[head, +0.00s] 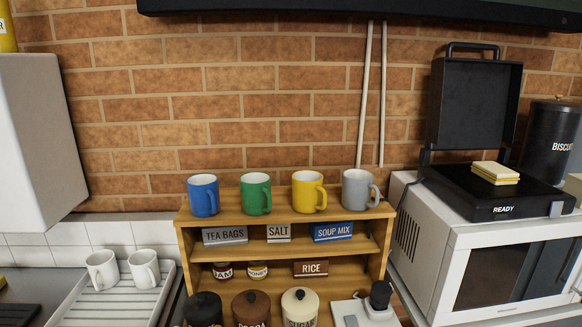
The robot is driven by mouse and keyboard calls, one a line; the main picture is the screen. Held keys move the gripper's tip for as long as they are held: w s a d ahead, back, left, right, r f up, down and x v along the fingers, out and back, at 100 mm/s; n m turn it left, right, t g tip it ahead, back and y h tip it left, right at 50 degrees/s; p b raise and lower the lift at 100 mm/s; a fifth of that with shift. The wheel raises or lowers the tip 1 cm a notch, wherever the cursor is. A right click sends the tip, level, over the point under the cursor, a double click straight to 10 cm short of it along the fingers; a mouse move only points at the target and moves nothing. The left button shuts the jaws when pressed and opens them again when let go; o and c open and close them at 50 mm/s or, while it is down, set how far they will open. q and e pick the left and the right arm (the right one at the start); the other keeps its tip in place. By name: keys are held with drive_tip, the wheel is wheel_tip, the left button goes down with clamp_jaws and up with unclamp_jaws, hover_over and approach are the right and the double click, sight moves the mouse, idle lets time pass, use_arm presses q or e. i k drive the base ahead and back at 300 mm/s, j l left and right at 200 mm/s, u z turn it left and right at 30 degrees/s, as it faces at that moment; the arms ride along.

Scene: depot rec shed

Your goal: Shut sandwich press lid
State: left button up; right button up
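The black sandwich press (456,192) sits on top of the white microwave at the right. Its lid (473,103) stands open and upright at the back, with a handle at its top edge. A sandwich (495,173) lies on the lower plate. The front of the press reads READY. Neither of my grippers is in the head view.
The white microwave (452,262) carries the press. A black biscuit tin (548,145) stands close to the lid's right. A wooden shelf (285,220) with several mugs stands left of the microwave. A draining rack (110,307) with two white mugs is at lower left.

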sight(474, 103)
drive_tip(key=l+u, duration=0.75)
drive_tip(key=j, duration=0.1)
